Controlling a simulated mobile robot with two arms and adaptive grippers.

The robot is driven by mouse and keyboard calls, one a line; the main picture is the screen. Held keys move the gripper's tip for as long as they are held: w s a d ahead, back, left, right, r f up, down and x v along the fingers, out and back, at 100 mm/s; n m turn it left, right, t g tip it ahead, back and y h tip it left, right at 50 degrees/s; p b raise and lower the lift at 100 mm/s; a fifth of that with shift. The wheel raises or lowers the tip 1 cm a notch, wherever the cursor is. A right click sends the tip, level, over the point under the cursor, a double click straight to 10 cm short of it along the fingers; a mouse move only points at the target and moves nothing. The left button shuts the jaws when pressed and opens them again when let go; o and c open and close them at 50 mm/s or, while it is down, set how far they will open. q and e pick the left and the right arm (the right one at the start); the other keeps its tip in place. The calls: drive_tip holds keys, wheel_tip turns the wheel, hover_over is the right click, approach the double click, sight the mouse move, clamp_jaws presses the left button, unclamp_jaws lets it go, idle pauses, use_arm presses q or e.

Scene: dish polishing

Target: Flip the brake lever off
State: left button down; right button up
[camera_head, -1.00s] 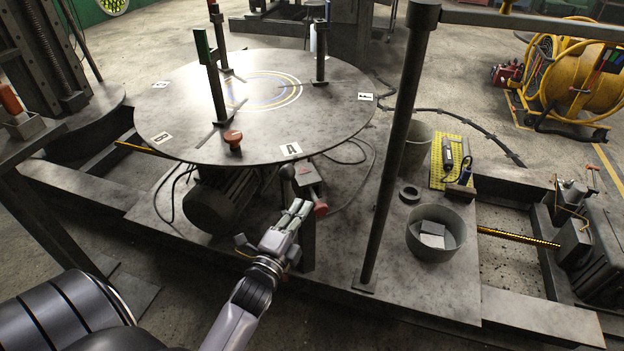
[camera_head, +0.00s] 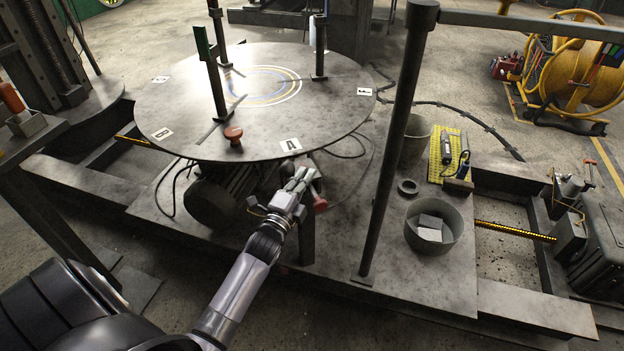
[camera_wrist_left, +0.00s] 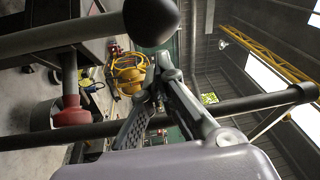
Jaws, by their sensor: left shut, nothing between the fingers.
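The brake lever shows in the left wrist view as a dark rod with a round black knob (camera_wrist_left: 152,20) at the upper edge. My left gripper (camera_wrist_left: 160,68) is shut and empty, with its fingertips just beside the knob; I cannot tell whether they touch. In the head view my left gripper (camera_head: 302,176) reaches below the front edge of the round table, in front of the lever's mount, and hides most of the lever. A red part (camera_head: 320,204) shows just right of the gripper; it seems to appear in the wrist view too (camera_wrist_left: 72,115). My right gripper is not in view.
The round table (camera_head: 330,120) with upright posts and a red knob (camera_head: 233,134) overhangs the gripper. A dark motor (camera_head: 212,200) lies left of it. A tall post (camera_head: 392,150) and a bucket (camera_head: 411,229) with blocks stand to the right.

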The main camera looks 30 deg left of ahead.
use_arm(q)
drive_tip(key=shift+s+a+f, duration=0.15)
drive_tip(key=shift+s+a, duration=0.05)
drive_tip(key=shift+a, duration=0.2)
drive_tip(key=shift+s, duration=0.1)
drive_tip(key=s+a+f+n+t+y+b, duration=0.2)
drive_tip(key=s+a+f+n+b, duration=0.1)
drive_tip(key=s+a+b, duration=0.4)
drive_tip(key=shift+s+a+n+t, duration=0.4)
drive_tip(key=shift+s+a+n, duration=0.25)
drive_tip(key=shift+s, duration=1.25)
